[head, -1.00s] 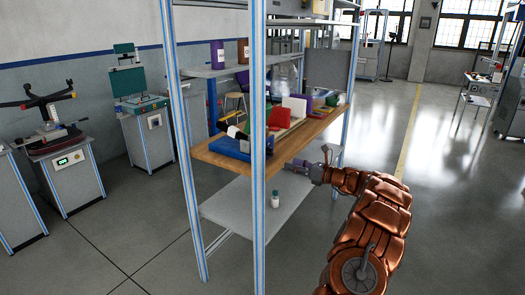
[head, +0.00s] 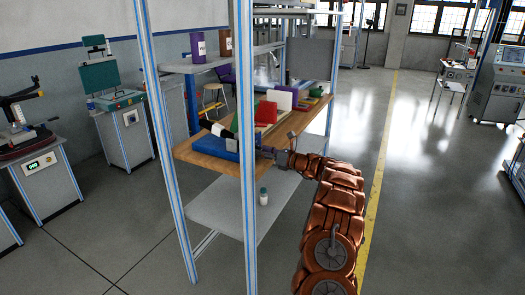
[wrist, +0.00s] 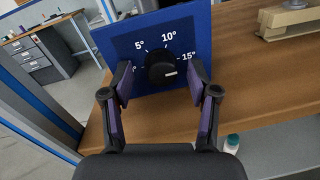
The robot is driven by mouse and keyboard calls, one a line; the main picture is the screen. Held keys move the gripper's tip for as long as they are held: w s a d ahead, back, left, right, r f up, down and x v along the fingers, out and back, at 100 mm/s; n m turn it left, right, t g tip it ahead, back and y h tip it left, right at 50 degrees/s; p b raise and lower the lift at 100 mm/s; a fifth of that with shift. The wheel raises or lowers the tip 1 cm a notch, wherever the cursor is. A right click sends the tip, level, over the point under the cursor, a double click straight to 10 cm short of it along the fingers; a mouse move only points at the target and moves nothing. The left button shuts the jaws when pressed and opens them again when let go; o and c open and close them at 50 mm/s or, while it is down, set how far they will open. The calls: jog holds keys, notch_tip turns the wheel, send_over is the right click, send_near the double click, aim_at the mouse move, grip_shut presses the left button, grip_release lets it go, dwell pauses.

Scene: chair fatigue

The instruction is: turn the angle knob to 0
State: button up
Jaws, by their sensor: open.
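The black angle knob (wrist: 160,68) sits on an upright dark panel of a blue device (wrist: 202,32). White marks 5°, 10° and 15° surround it, and a mark at the left is partly hidden by a finger. A small white line on the knob lies at its lower right, nearest the 15° side. My gripper (wrist: 161,80) is open, with one finger on each side of the knob; I cannot tell whether either touches it. In the head view, the blue device (head: 224,146) stands on the wooden shelf, and my gripper (head: 268,153) is partly behind a post.
The wooden shelf (head: 204,158) carries red, white and green items behind the device. Metal posts (head: 247,200) stand in front. A lower grey shelf (head: 225,208) holds a small white bottle (head: 263,197). Open floor lies to the right.

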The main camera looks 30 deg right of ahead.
jog(key=shift+w, duration=0.15)
grip_shut()
dwell(0.5)
